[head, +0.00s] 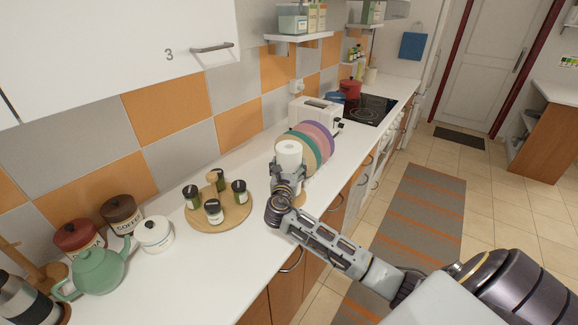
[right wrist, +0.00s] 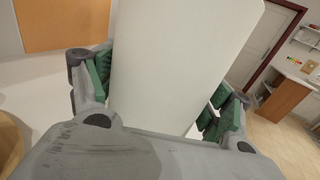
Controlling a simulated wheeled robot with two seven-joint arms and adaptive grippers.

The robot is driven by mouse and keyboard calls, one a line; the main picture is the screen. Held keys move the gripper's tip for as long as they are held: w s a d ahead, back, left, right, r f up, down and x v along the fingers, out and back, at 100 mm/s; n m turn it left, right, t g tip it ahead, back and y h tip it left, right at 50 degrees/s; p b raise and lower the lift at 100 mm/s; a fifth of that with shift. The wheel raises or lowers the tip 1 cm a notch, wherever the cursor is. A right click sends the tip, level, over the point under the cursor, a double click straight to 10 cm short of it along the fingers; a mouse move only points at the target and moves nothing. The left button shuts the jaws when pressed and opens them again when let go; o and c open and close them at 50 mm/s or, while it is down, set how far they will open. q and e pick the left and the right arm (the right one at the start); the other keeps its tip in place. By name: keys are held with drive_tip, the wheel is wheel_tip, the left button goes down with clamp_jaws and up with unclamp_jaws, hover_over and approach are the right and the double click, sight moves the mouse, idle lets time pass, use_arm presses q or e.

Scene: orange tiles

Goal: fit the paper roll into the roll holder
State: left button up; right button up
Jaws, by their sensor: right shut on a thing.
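The white paper roll (head: 288,152) stands upright on the counter area in front of the coloured plates in the head view. My right gripper (head: 287,177) is around its lower part, shut on it. In the right wrist view the roll (right wrist: 180,60) fills the middle, between the green finger pads of my right gripper (right wrist: 158,95). A round wooden base (head: 300,198), perhaps the roll holder, shows partly beside and below the gripper; the rest is hidden by my gripper. I cannot tell whether the roll is on it. My left gripper is not in view.
A round wooden board (head: 222,222) with several spice jars lies left of the gripper. Coloured plates (head: 317,142) and a white toaster (head: 315,110) stand behind the roll. A green teapot (head: 98,268) and canisters are at the lower left. Counter between board and front edge is clear.

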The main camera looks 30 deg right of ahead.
drive_tip(key=shift+f+b, duration=0.5)
drive_tip(key=shift+f, duration=0.6)
idle(0.4)
drive_tip(key=o, duration=1.1)
drive_tip(key=shift+s, duration=0.1)
drive_tip(key=v, duration=1.2)
drive_tip(key=shift+a, duration=0.1)
idle(0.4)
